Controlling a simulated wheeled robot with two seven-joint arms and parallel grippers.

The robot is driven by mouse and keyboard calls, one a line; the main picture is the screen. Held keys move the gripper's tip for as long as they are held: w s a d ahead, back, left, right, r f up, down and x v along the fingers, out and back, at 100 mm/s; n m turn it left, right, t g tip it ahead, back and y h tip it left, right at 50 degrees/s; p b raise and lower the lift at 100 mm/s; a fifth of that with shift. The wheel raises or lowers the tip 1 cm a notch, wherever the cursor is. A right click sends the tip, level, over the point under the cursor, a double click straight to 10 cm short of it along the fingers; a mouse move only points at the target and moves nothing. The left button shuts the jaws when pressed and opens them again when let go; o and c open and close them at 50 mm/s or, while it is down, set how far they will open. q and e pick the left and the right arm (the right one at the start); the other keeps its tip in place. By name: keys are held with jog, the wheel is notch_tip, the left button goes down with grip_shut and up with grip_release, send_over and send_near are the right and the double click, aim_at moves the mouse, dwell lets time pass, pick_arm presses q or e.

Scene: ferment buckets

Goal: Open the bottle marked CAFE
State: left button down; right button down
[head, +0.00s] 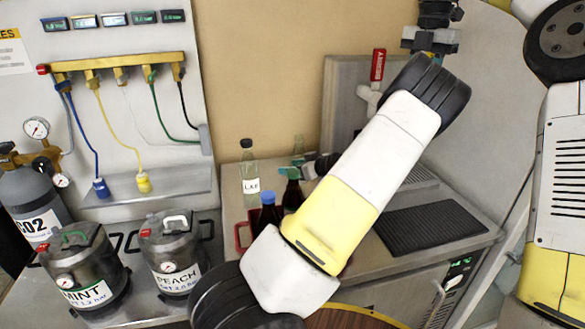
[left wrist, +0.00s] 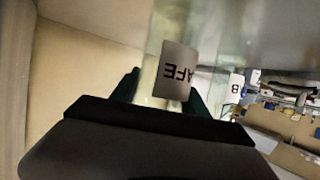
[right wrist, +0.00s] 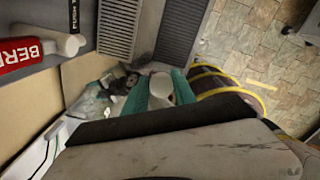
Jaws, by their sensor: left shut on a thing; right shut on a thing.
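The clear bottle marked CAFE (left wrist: 175,72) shows in the left wrist view, its label upside down, with the C hidden or out of sight. My left gripper (left wrist: 165,92) is shut around it with dark green fingers. In the head view my left gripper (head: 302,166) is mostly covered by an arm, and a pale glass top (head: 298,144) rises beside its fingers. In the right wrist view my right gripper (right wrist: 163,90) is shut on a small round white thing (right wrist: 160,84), maybe a cap; I cannot tell for sure. The right gripper is hidden in the head view.
A clear bottle with a label (head: 251,180), hard to read, and dark bottles (head: 268,211) stand left of the arm. MINT (head: 88,265) and PEACH (head: 171,252) kegs are on the left. A black mat (head: 422,228) lies on the right. A red-handled tap (head: 377,66) stands behind.

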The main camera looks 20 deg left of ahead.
pick_arm(q)
jog(key=shift+f, duration=0.15)
jog(key=c, duration=0.6)
grip_release()
jog(key=shift+o, duration=0.2)
